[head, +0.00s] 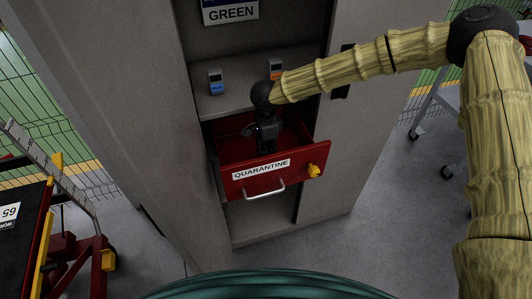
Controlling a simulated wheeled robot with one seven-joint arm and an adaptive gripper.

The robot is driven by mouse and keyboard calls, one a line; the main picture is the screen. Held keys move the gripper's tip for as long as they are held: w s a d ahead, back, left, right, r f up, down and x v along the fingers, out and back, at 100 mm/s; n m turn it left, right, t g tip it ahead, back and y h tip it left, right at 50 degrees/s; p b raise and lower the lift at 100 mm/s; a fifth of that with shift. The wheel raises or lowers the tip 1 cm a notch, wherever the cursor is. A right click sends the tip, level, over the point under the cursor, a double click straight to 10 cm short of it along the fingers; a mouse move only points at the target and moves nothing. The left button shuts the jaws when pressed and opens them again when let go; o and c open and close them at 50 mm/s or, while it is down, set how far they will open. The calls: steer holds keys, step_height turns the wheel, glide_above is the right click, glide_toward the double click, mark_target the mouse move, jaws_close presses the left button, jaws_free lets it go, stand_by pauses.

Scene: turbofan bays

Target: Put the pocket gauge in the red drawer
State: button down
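The red drawer (305,157) is pulled out of a grey cabinet. Its front bears a "QUARANTINE" label, a metal handle and a yellow knob. My gripper (266,149) points down over the drawer opening, close behind the front panel. Its fingers are dark and small here, so I cannot tell whether they are open or shut, or whether they hold anything. Two small handheld devices stand on the shelf above the drawer, a blue-and-grey one (215,82) and an orange-and-grey one (275,69). I cannot tell whether either is the pocket gauge. My gripper and wrist hide part of the drawer's inside.
The grey cabinet's side panels (345,140) flank the drawer. A "GREEN" sign (231,13) hangs above the shelf. A red and black cart (35,240) stands at lower left, and a grey wheeled stand (432,110) at right. Floor is clear in front of the cabinet.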

steer(key=shift+f, duration=1.35)
steer(key=shift+f+p, duration=0.1)
steer(key=shift+p, duration=0.2)
steer(key=c, duration=1.1)
jaws_free()
step_height(320, 180, up, 12)
steer(key=shift+r+b, duration=0.1)
steer(key=shift+b, duration=1.15)
